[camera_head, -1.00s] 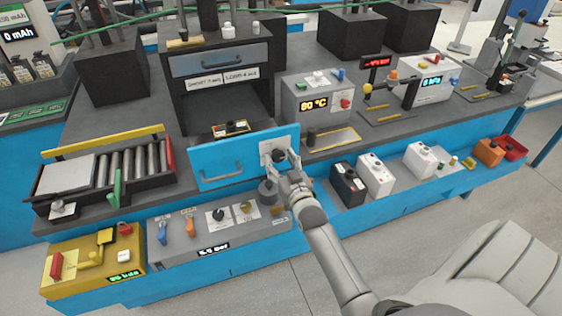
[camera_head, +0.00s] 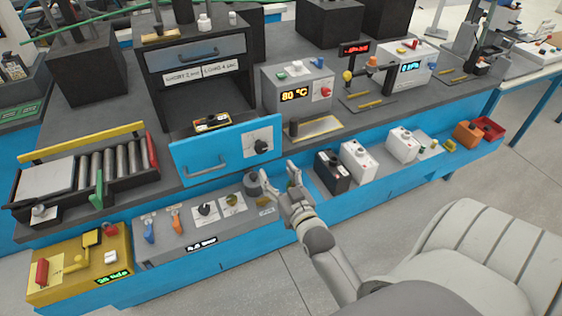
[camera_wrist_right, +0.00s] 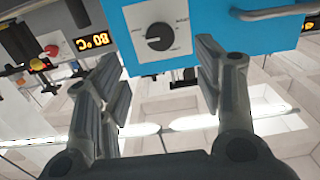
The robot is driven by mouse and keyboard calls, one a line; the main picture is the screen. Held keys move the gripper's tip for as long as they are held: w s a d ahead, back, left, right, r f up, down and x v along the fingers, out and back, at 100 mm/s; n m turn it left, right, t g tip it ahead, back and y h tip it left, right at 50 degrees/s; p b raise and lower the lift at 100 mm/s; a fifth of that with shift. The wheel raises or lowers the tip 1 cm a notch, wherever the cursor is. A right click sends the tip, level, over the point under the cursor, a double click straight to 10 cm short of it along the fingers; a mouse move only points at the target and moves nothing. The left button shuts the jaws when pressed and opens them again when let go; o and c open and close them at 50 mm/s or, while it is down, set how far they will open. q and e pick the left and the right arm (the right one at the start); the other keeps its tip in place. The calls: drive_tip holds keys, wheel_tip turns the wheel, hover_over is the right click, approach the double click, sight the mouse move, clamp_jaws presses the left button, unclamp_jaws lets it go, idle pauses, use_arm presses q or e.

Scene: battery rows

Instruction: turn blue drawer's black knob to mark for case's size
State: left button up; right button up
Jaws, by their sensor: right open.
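The blue drawer (camera_head: 186,173) stands pulled out below the grey cabinet. Its black knob (camera_head: 261,146) sits on a white dial plate at the right of the front. In the right wrist view the knob (camera_wrist_right: 159,37) has a pale pointer line toward the picture's left; that view looks upside down, and the plate's small print is unreadable. A yellow-and-black case (camera_head: 212,123) lies in the drawer. My right gripper (camera_head: 279,168) is open and empty, apart from the knob, below and right of it. In the wrist view its fingers (camera_wrist_right: 160,70) are spread below the knob. My left gripper is not seen.
Cards (camera_head: 200,75) on the cabinet read SHORT 2 and LONG 4, with small units. A grey panel (camera_head: 185,240) with switches and knobs lies below the drawer. A box (camera_head: 293,95) showing 80 °C and black and white boxes (camera_head: 357,160) stand to the right.

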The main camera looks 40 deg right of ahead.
drive_tip(key=shift+v, duration=1)
drive_tip(key=shift+f, duration=0.1)
